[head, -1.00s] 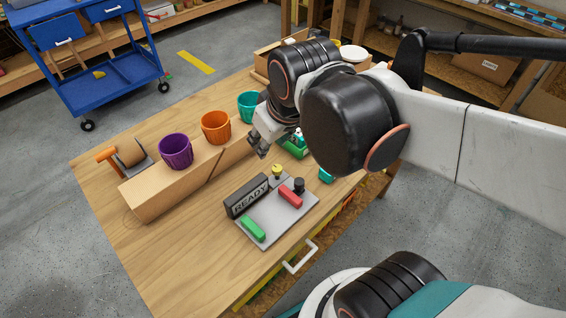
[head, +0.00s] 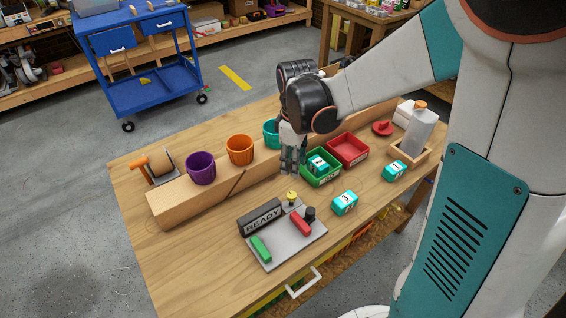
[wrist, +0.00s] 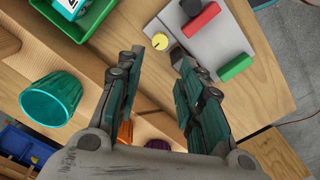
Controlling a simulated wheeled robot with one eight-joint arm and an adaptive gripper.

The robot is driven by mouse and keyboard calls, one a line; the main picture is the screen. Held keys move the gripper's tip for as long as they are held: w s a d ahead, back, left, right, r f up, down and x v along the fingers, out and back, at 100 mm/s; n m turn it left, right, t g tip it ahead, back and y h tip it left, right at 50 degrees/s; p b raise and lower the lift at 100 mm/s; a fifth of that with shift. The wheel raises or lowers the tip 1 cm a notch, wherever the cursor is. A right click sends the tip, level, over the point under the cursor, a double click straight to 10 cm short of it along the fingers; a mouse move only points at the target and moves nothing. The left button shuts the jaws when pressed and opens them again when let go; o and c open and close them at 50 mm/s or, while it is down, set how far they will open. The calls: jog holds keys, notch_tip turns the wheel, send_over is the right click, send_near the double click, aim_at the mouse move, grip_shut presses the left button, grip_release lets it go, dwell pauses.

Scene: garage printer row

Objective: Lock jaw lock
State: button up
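A grey plate fixture (head: 290,249) lies near the front of the wooden table. It carries a dark READY sign (head: 262,216), a green bar (head: 261,248), a red bar (head: 301,224), a yellow knob (head: 292,198) and a black knob (head: 310,214). Which part is the jaw lock, I cannot tell. My gripper (head: 291,168) points down above the table, behind the yellow knob and left of a green bin. In the wrist view my gripper (wrist: 155,68) has its fingers spread, with nothing between them. The yellow knob (wrist: 160,41) shows just beyond the fingertips, apart from them.
Purple (head: 201,168), orange (head: 240,149) and teal (head: 272,133) cups stand along a wooden ledge (head: 170,207). A green bin (head: 322,179), red bin (head: 349,150) and teal numbered blocks (head: 345,202) are at the right. The table's front left is clear.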

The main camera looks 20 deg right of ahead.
aim_at(292, 195)
notch_tip(292, 195, down, 14)
jog(key=b, duration=0.5)
jog(key=shift+c, duration=0.6)
jog(key=c, duration=0.7)
